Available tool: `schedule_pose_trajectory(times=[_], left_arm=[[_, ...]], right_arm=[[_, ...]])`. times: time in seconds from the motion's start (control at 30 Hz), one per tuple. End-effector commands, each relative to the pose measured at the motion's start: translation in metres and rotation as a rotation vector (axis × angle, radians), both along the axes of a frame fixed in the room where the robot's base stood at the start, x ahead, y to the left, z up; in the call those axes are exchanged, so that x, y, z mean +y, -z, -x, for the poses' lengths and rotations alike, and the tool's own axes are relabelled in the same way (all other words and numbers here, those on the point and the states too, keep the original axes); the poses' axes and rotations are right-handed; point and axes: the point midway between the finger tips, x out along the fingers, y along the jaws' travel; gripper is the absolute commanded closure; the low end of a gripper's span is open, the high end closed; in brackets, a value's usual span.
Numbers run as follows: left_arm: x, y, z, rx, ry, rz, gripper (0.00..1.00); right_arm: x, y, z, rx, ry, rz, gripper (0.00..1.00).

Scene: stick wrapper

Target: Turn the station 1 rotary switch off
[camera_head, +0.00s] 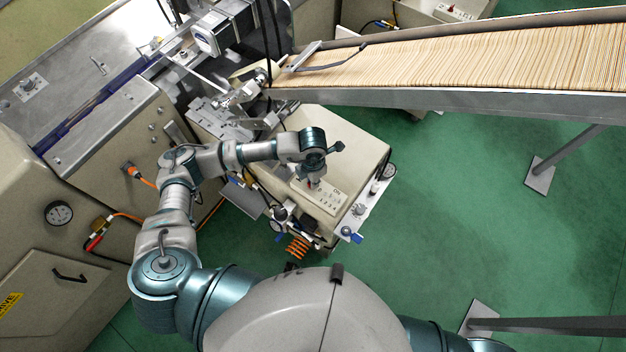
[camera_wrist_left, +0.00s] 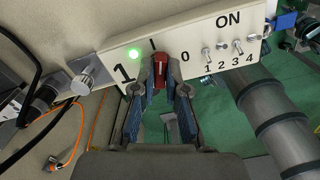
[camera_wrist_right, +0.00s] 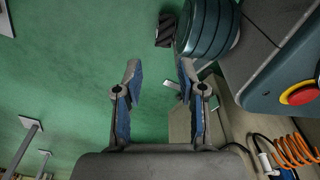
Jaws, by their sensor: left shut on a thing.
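The station 1 rotary switch is a red knob (camera_wrist_left: 160,70) on a white panel (camera_wrist_left: 195,62), which also shows in the head view (camera_head: 325,200). It stands roughly upright, toward the "I" mark, with the "0" mark to its right. A green light (camera_wrist_left: 135,55) glows between the large "1" and the knob. My left gripper (camera_wrist_left: 159,68) is shut on the knob, one finger on each side; in the head view it (camera_head: 314,183) points down at the panel. My right gripper (camera_wrist_right: 157,72) is open and empty above the green floor.
Several toggle switches (camera_wrist_left: 222,45) under "ON" sit right of the knob. A silver knob (camera_wrist_left: 85,80) is at the panel's left. A stick-filled conveyor (camera_head: 470,65) crosses the upper right. A red and yellow button (camera_wrist_right: 300,94) shows in the right wrist view. The green floor (camera_head: 450,200) is open at right.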

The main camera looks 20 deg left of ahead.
Motion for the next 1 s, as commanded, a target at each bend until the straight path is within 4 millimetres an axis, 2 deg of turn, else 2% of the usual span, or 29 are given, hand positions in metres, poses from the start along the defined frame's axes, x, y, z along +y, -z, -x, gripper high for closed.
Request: schedule_pose_trajectory(times=[0.1, 0.27, 0.5, 0.77, 1.0], left_arm=[[0.000, 0.004, -0.001, -0.004, 0.109, 0.000, 1.00], [0.001, 0.004, -0.001, -0.003, 0.260, 0.000, 1.00], [0.001, 0.004, -0.001, -0.005, 0.488, 0.000, 1.00], [0.000, 0.004, -0.002, -0.005, 0.732, 0.001, 1.00], [0.000, 0.003, -0.002, -0.005, 0.929, 0.001, 1.00]], right_arm=[[0.005, -0.008, -0.024, -0.015, 0.004, -0.003, 0.60], [0.010, -0.029, -0.052, -0.029, 0.010, -0.006, 0.60], [0.016, -0.071, -0.086, -0.049, 0.016, -0.010, 0.60], [0.018, -0.131, -0.107, -0.070, 0.023, -0.013, 0.60], [0.017, -0.185, -0.110, -0.084, 0.028, -0.014, 0.60]])
